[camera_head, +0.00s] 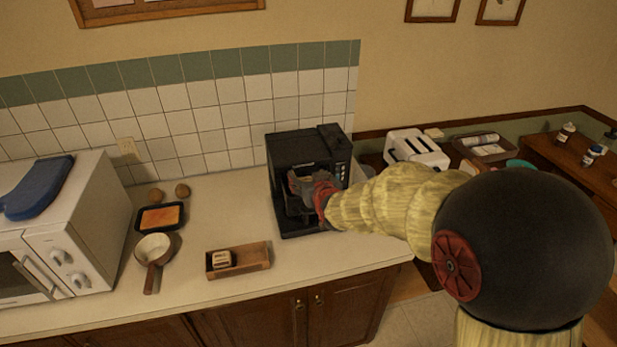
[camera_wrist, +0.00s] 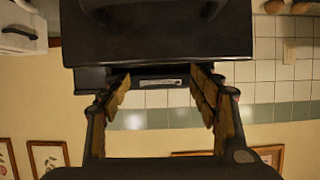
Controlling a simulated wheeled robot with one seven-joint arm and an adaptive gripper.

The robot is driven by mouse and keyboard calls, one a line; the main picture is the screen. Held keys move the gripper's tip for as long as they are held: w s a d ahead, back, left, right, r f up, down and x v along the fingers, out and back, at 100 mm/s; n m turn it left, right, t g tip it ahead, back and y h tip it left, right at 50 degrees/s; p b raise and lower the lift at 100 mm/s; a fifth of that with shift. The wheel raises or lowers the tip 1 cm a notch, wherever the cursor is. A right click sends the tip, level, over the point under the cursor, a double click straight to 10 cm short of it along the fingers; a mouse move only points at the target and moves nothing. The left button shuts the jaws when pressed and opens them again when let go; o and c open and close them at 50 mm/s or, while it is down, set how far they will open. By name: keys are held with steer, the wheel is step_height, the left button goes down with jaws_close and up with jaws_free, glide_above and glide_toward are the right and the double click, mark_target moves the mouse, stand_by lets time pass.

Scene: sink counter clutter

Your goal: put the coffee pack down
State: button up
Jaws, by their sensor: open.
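My gripper (camera_head: 306,188) is at the front of the black coffee machine (camera_head: 290,150) on the counter. In the wrist view my gripper (camera_wrist: 160,92) is open, with its two tan-padded fingers spread apart and nothing between them. The dark body of the machine (camera_wrist: 158,38) fills the upper middle of that view, just beyond the fingertips. I cannot pick out a coffee pack with certainty. A small pale and brown block (camera_head: 221,259) sits in the left part of a wooden tray (camera_head: 256,260), but I cannot tell what it is.
A white microwave (camera_head: 95,215) stands at the left with a blue item on top. A saucepan (camera_head: 153,248), a dark dish (camera_head: 160,217) and two brown round things (camera_head: 182,190) lie beside it. A white toaster (camera_head: 416,150) is at the right. The counter left of the machine has clear room.

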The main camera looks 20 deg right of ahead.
steer(key=shift+r+p, duration=0.45)
steer(key=shift+r, duration=0.2)
steer(key=s+r+g, duration=0.2)
steer(key=s+g, duration=0.2)
steer(key=s, duration=1.6)
steer(key=s+r+g, duration=0.3)
steer(key=s+g, duration=0.1)
steer(key=s, duration=1.5)
steer(key=shift+s, duration=0.35)
step_height(320, 180, down, 5)
steer(key=b, duration=0.5)
steer(key=shift+f, duration=0.15)
steer(key=shift+d, duration=0.1)
steer(key=shift+c, duration=0.6)
